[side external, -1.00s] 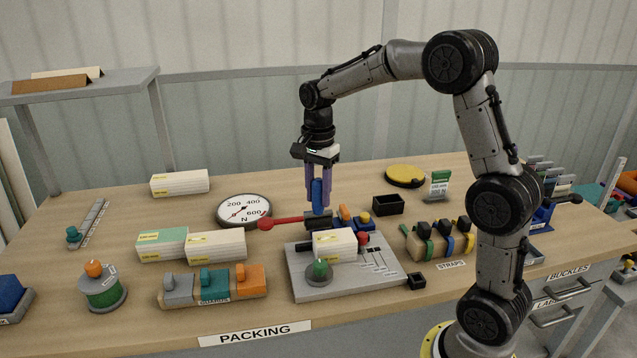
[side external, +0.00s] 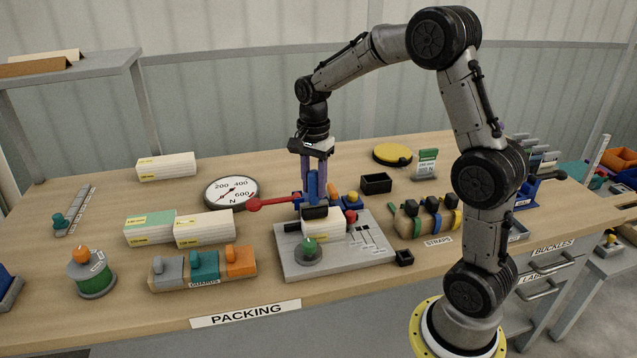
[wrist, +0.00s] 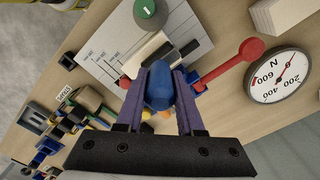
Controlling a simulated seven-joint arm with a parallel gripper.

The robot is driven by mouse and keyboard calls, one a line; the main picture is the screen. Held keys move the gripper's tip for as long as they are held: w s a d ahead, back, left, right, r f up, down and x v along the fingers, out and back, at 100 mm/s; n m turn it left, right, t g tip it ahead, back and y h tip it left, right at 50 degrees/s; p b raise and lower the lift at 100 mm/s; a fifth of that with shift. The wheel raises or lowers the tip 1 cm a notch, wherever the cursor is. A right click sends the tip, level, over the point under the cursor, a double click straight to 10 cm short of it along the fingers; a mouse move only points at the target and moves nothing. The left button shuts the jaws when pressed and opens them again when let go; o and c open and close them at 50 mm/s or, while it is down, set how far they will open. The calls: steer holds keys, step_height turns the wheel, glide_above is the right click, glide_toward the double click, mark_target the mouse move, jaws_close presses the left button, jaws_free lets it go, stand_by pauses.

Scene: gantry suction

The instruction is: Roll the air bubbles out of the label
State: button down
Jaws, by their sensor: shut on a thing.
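My gripper (side external: 314,172) is shut on the blue handle (side external: 313,188) of a roller, which points down. Its black roller (side external: 314,212) is over the rear top of a white block (side external: 330,226); whether it presses on the block is unclear. The block sits on a grey fixture plate (side external: 350,262) with a green knob (side external: 309,247) in front. In the wrist view the blue handle (wrist: 158,88) is between the two purple fingers (wrist: 160,75). The label on this block is not readable, and the roller hides part of the top.
A red lever (side external: 275,202) reaches left from behind the fixture toward a round dial (side external: 230,193). More white blocks (side external: 204,230) lie to the left, behind a guards rack (side external: 203,270). A strap holder (side external: 428,222) and small black boxes (side external: 377,183) stand to the right.

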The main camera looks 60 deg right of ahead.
steer(key=shift+w+a, duration=0.6)
steer(key=shift+w+r, duration=0.15)
steer(key=shift+r, duration=0.05)
step_height(320, 180, up, 8)
steer(key=shift+f, duration=0.15)
